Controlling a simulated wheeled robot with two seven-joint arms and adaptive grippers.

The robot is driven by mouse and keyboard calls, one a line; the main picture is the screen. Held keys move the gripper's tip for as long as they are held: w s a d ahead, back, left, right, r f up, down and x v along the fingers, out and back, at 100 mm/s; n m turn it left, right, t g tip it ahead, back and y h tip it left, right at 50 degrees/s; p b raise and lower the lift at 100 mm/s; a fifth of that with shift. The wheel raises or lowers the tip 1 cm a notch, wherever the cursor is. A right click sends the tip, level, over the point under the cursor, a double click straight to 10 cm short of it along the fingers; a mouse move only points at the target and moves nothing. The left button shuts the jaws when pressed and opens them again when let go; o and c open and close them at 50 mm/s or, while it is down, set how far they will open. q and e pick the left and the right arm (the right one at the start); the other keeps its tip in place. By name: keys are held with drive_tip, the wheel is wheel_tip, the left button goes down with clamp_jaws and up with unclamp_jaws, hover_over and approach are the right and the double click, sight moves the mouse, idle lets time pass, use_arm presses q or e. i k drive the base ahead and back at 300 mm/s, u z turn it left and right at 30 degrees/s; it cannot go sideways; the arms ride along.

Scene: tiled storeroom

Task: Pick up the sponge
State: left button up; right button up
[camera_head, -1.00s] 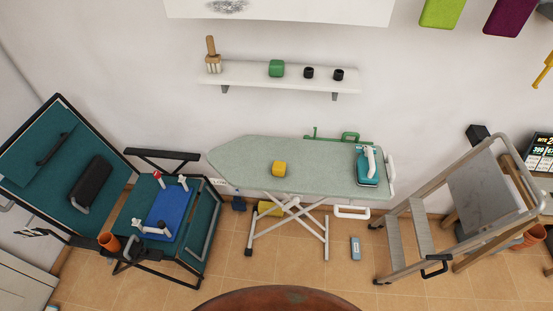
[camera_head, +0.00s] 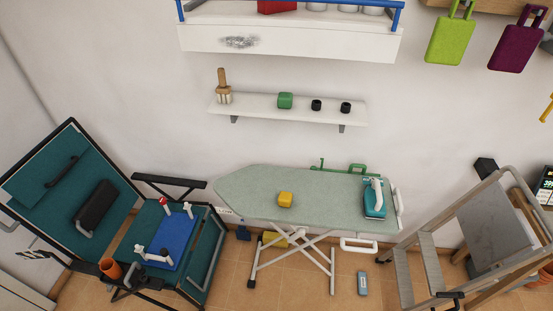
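Neither of my grippers shows in the head view.
A teal iron (camera_head: 374,200) stands at the board's right end. A teal folding chair (camera_head: 62,180) and a blue tray (camera_head: 170,240) are on the left. A stepladder (camera_head: 430,260) is on the right. A brush (camera_head: 222,85) and two black cups are on the shelf.

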sight(285, 199)
drive_tip(key=k, duration=0.55)
drive_tip(key=u, duration=0.65)
drive_tip(key=i, duration=1.85)
drive_tip(key=z, duration=0.5)
